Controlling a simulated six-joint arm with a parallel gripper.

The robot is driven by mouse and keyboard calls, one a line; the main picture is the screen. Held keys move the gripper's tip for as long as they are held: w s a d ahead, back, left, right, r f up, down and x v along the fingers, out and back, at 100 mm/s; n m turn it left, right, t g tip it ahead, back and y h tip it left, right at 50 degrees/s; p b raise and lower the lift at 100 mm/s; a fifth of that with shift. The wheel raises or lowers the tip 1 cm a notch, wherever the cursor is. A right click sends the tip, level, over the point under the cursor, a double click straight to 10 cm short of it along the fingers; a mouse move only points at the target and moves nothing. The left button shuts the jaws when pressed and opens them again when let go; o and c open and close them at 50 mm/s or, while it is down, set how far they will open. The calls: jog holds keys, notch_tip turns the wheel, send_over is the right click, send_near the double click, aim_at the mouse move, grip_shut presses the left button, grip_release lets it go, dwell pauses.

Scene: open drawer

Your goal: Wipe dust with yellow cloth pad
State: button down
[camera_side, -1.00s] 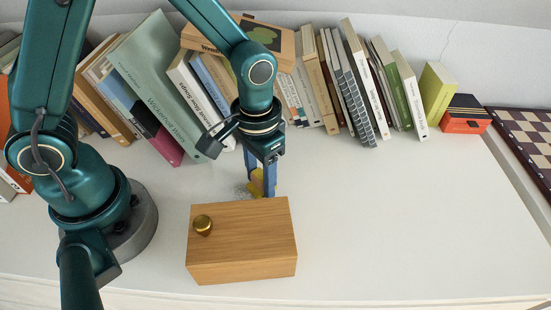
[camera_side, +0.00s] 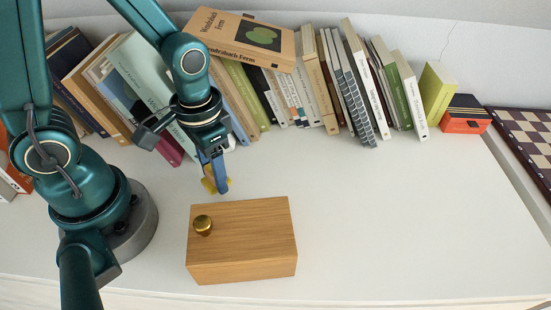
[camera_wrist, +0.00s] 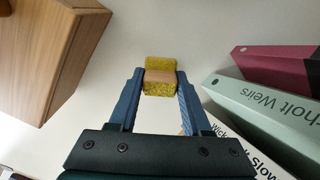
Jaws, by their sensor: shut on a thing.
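The yellow cloth pad (camera_wrist: 160,88), with a tan band across its middle, is held between the two blue fingers of my gripper (camera_wrist: 158,80) in the wrist view. In the side view, my gripper (camera_side: 219,185) points down just behind the wooden box, and the yellow pad (camera_side: 207,186) shows at its fingertips. The pad is close to the white surface; I cannot tell whether it touches. I see no clear dust on the surface now; any under the pad or behind the fingers is hidden.
A wooden box (camera_side: 250,240) with a brass knob (camera_side: 203,225) stands just in front of the gripper. Leaning books (camera_side: 150,85) line the back close behind it. A chessboard (camera_side: 525,140) lies at the far right. The white surface (camera_side: 400,210) right of the box is clear.

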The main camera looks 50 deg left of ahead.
notch_tip(320, 180, up, 7)
jog(key=shift+f, duration=0.15)
jog(key=shift+r, duration=0.2)
dwell(0.7)
